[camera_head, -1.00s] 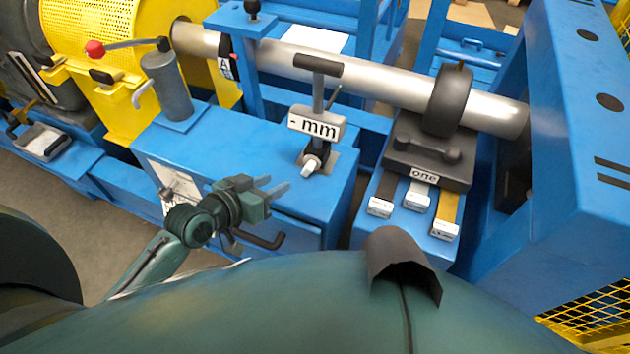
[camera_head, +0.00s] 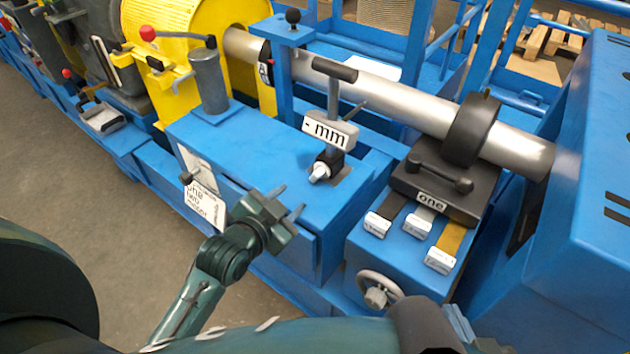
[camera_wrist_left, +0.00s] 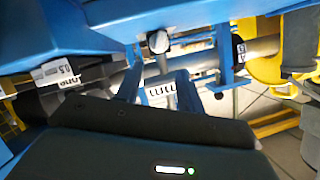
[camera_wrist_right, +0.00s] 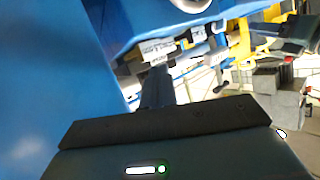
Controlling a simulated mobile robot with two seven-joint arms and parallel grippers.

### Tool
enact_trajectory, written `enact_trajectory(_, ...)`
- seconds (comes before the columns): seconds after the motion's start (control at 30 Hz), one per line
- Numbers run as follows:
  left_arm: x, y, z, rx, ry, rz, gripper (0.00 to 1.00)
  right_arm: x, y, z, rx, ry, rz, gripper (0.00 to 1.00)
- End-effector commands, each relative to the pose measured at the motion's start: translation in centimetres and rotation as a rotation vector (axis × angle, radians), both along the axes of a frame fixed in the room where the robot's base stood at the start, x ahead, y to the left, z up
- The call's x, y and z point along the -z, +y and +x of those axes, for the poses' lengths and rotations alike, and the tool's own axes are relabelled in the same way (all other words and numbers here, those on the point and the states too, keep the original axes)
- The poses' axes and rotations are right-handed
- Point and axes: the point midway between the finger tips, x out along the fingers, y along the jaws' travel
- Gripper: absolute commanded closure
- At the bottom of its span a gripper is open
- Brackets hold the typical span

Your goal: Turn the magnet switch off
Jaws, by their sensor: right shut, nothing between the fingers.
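No part is marked as the magnet switch, so I cannot tell for certain which one it is. A black block labelled "one" (camera_head: 432,188), with a black lever (camera_head: 440,174) on top, sits at the right under the shaft. A stand labelled "- mm" (camera_head: 330,131) rises from the blue bench in the middle. My left gripper (camera_head: 290,201) is open and empty, in front of the bench. Its spread fingers show in the left wrist view (camera_wrist_left: 157,86). My right gripper (camera_head: 462,322) is low at the bottom right, near the handwheel. In the right wrist view (camera_wrist_right: 156,82) its fingers are together and empty.
A handwheel (camera_head: 378,291) sticks out of the blue frame's front. Three labelled strips (camera_head: 418,221) lie before the black block. A large blue housing (camera_head: 580,200) bounds the right side. Open floor (camera_head: 60,180) lies at the left.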

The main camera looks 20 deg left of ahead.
Motion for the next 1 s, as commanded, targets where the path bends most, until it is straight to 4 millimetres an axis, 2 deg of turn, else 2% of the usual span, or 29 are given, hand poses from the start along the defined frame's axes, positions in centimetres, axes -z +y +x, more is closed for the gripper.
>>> enact_trajectory(0.2,1.5,-0.7,3.8,0.001,-0.001,-0.005,0.62,0.5,-0.1,-0.3,0.003,-0.008,-0.004,1.00)
enact_trajectory(0.5,3.5,-1.7,9.2,0.001,0.000,-0.005,0.62,-0.2,-0.6,-0.4,0.014,-0.058,-0.006,1.00)
enact_trajectory(0.7,4.1,-2.0,11.0,0.001,0.000,-0.005,0.62,-0.4,-1.0,-0.6,0.016,-0.077,-0.018,1.00)
enact_trajectory(1.0,4.2,-2.0,11.3,0.002,0.001,-0.005,0.62,-0.8,-1.1,-0.6,0.013,-0.085,-0.021,1.00)
